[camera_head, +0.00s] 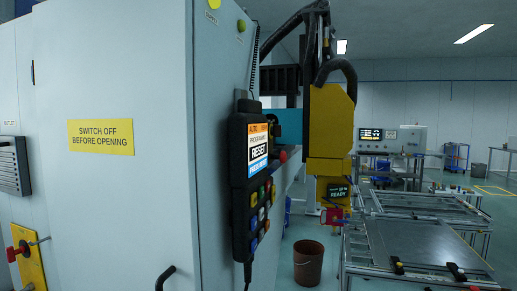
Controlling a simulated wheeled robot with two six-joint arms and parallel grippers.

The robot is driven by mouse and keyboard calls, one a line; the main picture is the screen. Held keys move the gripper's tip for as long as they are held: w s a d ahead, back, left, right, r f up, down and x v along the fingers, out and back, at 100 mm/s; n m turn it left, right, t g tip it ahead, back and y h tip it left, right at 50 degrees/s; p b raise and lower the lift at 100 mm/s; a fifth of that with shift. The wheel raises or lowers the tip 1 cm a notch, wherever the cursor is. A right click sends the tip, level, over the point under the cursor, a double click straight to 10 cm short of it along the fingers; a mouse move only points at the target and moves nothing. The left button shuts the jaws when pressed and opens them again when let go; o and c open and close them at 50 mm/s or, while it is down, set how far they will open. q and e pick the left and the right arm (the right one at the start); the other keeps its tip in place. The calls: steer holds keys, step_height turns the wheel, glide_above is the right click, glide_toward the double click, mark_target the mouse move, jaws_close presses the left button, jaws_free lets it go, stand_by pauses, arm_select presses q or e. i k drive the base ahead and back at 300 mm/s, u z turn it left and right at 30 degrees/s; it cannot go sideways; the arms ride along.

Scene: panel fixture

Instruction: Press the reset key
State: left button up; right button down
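A black hand-held control pendant (239,190) hangs upright on the side of the grey cabinet, seen at a steep angle. Its lit screen (258,150) shows an orange bar with "AUTO", a large word "RESET" on white and a blue band below. Under the screen are rows of small coloured keys (262,205), among them red, green, yellow and blue ones. Their labels are too small to read, so I cannot tell which is the reset key. A red knob (283,157) sticks out at the pendant's right edge. Neither of my grippers is in view.
The grey cabinet (110,190) fills the left, with a yellow sign (101,137) and a black handle (166,277). A yellow machine head (331,120) with black cables stands right of the pendant. A brown bucket (308,262) is on the floor; a metal table (415,243) stands at right.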

mark_target(254, 197)
steer(key=u, duration=1.2)
steer(key=k, duration=0.35)
steer(key=z, duration=1.2)
